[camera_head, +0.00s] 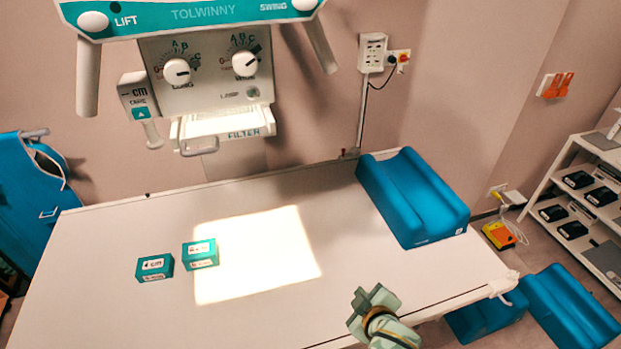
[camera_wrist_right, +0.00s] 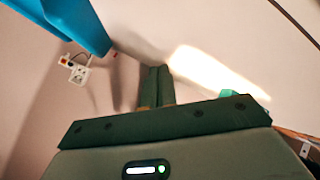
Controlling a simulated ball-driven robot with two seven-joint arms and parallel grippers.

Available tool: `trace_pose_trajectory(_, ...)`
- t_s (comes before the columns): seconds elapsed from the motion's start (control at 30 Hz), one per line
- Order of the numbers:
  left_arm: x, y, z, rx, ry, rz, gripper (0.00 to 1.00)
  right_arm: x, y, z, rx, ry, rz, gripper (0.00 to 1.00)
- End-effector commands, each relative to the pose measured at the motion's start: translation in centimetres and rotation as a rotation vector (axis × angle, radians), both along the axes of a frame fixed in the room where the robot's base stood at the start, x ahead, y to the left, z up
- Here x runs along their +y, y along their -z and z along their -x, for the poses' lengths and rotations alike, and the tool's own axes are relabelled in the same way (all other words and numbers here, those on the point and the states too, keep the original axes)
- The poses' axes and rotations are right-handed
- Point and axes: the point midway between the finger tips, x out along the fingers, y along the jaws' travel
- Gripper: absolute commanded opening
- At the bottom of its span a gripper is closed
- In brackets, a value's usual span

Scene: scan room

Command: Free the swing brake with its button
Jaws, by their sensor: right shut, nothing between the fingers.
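The tube head (camera_head: 205,70) hangs over the table at the top of the head view. Its teal front strip reads LIFT, TOLWINNY and SWING. A white round button (camera_head: 305,4) sits by the word SWING, partly cut by the top edge of the picture. Another white button (camera_head: 93,21) sits by LIFT. My right gripper (camera_head: 375,298) is over the front edge of the table, well below and apart from the tube head. In the right wrist view its fingers (camera_wrist_right: 157,72) are together and empty. My left gripper is not in view.
The white table (camera_head: 110,230) bears two small teal boxes (camera_head: 200,254) (camera_head: 155,267) and a blue grooved cushion (camera_head: 412,200). A bright light patch lies between them. Two handles (camera_head: 88,75) hang from the tube head's sides. A shelf (camera_head: 590,170) stands at right.

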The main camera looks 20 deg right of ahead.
Motion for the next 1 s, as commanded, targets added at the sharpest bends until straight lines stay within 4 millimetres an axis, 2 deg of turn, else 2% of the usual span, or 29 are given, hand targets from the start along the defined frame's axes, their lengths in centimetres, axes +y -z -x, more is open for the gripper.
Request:
trace_pose_trajectory(0.03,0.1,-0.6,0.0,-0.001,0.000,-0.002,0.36,0.4,-2.5,-1.3,-0.061,-0.012,0.001,0.00)
trace_pose_trajectory(0.2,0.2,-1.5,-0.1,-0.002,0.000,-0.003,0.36,1.8,-10.1,-4.9,-0.263,-0.057,0.017,0.00)
trace_pose_trajectory(0.4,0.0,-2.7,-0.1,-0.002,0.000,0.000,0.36,3.3,-19.6,-7.6,-0.504,-0.106,0.041,0.00)
trace_pose_trajectory(0.5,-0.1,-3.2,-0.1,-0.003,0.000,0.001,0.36,4.1,-24.6,-8.3,-0.624,-0.131,0.055,0.00)
trace_pose_trajectory(0.77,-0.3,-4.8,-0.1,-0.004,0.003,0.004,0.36,5.9,-37.4,-8.0,-0.942,-0.190,0.102,0.00)
trace_pose_trajectory(0.9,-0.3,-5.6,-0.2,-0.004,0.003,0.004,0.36,6.8,-44.1,-6.6,-1.113,-0.219,0.136,0.00)
trace_pose_trajectory(1.0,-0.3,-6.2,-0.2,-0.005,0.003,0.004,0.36,7.4,-48.3,-5.3,-1.227,-0.236,0.160,0.00)
